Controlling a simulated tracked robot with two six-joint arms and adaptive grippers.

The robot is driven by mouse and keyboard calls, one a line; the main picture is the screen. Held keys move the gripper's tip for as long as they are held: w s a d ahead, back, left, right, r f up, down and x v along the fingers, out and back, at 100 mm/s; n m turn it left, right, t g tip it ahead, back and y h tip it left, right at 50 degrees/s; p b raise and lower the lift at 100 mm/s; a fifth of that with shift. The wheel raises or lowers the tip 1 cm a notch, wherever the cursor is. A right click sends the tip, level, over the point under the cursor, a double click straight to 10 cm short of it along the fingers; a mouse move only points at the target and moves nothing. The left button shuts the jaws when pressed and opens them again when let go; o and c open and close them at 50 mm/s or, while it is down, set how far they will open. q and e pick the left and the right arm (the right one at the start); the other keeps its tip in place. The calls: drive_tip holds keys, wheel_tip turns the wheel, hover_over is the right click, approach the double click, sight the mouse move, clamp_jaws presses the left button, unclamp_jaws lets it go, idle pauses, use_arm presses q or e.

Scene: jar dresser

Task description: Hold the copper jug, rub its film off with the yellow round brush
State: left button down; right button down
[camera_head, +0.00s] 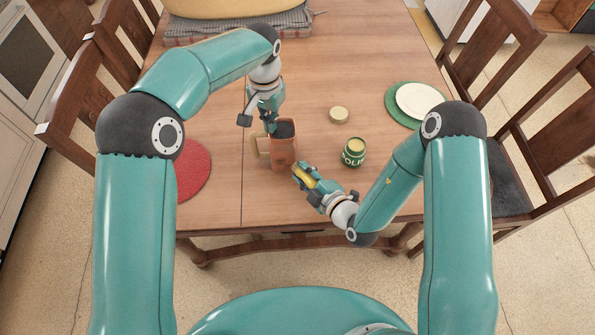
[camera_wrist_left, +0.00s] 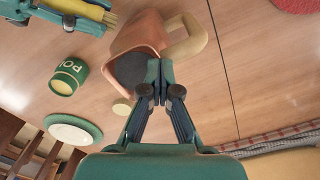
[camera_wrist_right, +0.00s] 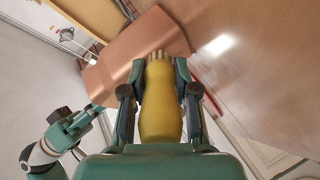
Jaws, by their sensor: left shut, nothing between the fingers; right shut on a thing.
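The copper jug (camera_head: 283,155) stands upright near the table's front edge, its pale handle (camera_head: 262,145) to the left. It also shows in the left wrist view (camera_wrist_left: 148,33), with its dark opening towards the camera. My left gripper (camera_head: 271,130) is shut and empty at the jug's rim; I cannot tell whether it touches. My right gripper (camera_head: 301,172) is shut on the yellow round brush (camera_wrist_right: 160,108). The brush's bristles (camera_wrist_right: 157,56) point at the jug's side, touching or very close. I cannot clearly make out the film.
A green polish tin (camera_head: 353,153) stands right of the jug, with a small round lid (camera_head: 339,114) behind it. A cream plate on a green mat (camera_head: 393,110) lies at the right, a red round mat (camera_head: 193,170) at the left. A chequered cloth (camera_head: 300,22) is at the back.

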drive_tip(key=shift+w+a+f, duration=0.1)
drive_tip(key=shift+a, duration=1.65)
drive_tip(key=shift+d+f, duration=0.2)
drive_tip(key=shift+d, duration=0.65)
drive_tip(key=shift+d+f, duration=0.2)
drive_tip(key=shift+d, duration=0.8)
drive_tip(key=shift+a, duration=1.85)
drive_tip(key=shift+s, duration=2.55)
